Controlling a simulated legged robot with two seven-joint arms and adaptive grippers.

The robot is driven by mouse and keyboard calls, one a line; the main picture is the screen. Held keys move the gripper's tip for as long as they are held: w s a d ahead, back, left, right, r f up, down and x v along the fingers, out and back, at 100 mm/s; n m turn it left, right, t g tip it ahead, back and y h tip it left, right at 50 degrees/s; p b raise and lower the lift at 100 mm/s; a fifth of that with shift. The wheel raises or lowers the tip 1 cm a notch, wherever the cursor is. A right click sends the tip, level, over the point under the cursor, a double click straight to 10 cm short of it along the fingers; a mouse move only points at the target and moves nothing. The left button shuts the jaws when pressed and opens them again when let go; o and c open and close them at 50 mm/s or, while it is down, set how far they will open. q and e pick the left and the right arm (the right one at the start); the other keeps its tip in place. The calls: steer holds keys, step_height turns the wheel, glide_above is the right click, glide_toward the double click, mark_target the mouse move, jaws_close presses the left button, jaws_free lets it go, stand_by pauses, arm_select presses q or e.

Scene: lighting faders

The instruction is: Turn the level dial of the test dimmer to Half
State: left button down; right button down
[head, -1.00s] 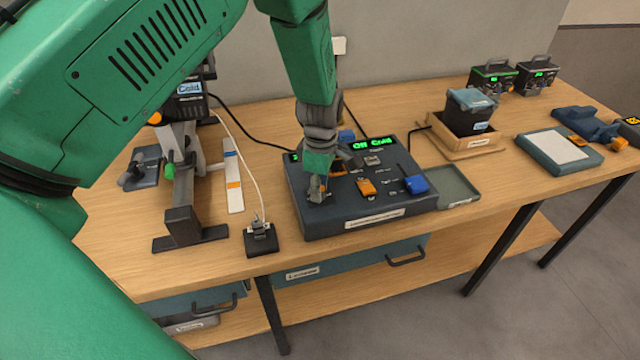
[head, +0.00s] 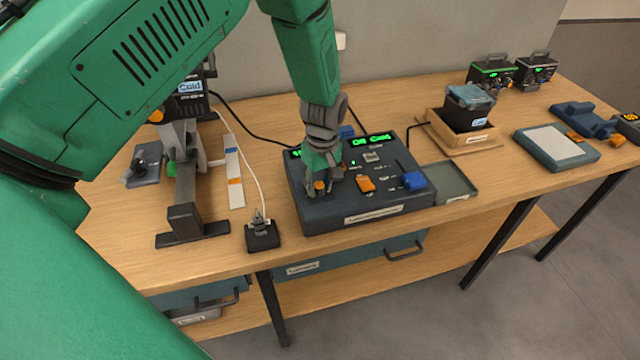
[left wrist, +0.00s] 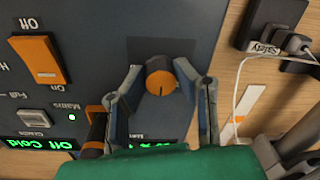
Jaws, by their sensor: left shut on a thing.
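The dark console (head: 355,213) stands on the wooden table, with green displays at its back edge, one reading "Off Cold". The orange-topped level dial (left wrist: 160,84) sits on its panel in the left wrist view. A dark pointer line on its top points toward the bottom of that picture. My left gripper (left wrist: 158,75) is shut on the dial, with one finger on each side. In the head view my left gripper (head: 320,186) covers the dial at the console's left part. The small display by the dial is partly hidden by my gripper. My right gripper is not in view.
An orange rocker switch (left wrist: 38,60) and an orange-banded dark handle (left wrist: 95,130) are close by. A blue knob (head: 414,180) is at the console's right. A "Safety" plug block (head: 262,236) stands to the left. An empty tray (head: 450,184) lies to the right.

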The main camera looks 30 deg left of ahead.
arm_select(q)
steer(key=shift+w+r, duration=0.15)
steer(key=shift+w, duration=0.1)
steer(key=c, duration=1.4)
jaws_free()
steer(key=shift+o, duration=0.6)
steer(key=shift+s, duration=0.1)
steer(key=shift+r, duration=0.15)
step_height(320, 180, up, 11)
steer(key=shift+w+r, duration=0.2)
steer(key=shift+w, duration=0.15)
steer(key=shift+d, duration=0.1)
